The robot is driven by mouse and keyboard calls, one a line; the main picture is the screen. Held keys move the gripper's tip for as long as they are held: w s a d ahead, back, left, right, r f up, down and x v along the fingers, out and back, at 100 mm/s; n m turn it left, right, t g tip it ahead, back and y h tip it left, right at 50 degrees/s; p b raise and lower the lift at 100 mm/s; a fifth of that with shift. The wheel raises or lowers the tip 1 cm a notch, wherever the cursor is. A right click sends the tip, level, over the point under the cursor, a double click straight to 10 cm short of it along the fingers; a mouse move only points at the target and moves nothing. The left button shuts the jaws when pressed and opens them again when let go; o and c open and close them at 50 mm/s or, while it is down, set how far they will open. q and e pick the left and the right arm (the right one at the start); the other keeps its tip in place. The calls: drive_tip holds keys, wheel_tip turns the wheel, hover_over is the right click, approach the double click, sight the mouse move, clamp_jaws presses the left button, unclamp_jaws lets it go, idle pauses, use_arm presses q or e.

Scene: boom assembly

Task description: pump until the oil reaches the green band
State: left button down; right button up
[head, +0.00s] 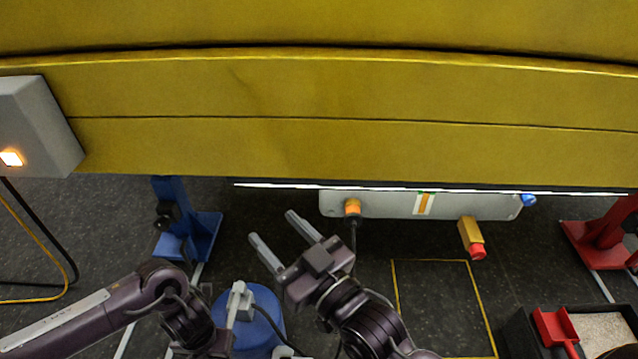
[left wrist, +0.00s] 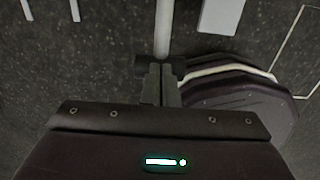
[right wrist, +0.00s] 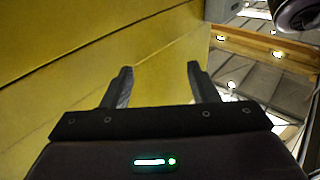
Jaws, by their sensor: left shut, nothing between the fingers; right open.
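A grey panel (head: 385,205) hangs under the yellow boom. It carries a small white gauge (head: 424,204) with an orange strip and a little green at its top edge; the exact level is too small to read. A blue drum (head: 262,318) with a grey pump head and handle (head: 238,300) stands on the floor below. My left gripper (left wrist: 160,84) is shut and empty, with a light grey bar (left wrist: 163,30) just beyond its fingertips; whether they touch is unclear. My right gripper (head: 271,234) is open and empty, above and right of the drum, below the boom.
The yellow boom (head: 300,95) spans the view. A grey box (head: 35,130) with an orange light is at left. An orange plug (head: 352,207), a yellow block with a red end (head: 472,238), blue and red stands, and a tray (head: 520,335) surround the marked floor area.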

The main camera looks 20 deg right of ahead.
use_arm(q)
drive_tip(key=shift+f, duration=0.3)
drive_tip(key=shift+f+b, duration=0.3)
drive_tip(key=shift+b, duration=0.2)
use_arm(e)
wheel_tip(320, 180, up, 7)
drive_tip(key=s+t+y, duration=0.1)
drive_tip(key=t, duration=0.2)
drive_tip(key=shift+d+t, duration=0.3)
drive_tip(key=shift+d, duration=0.15)
idle(0.6)
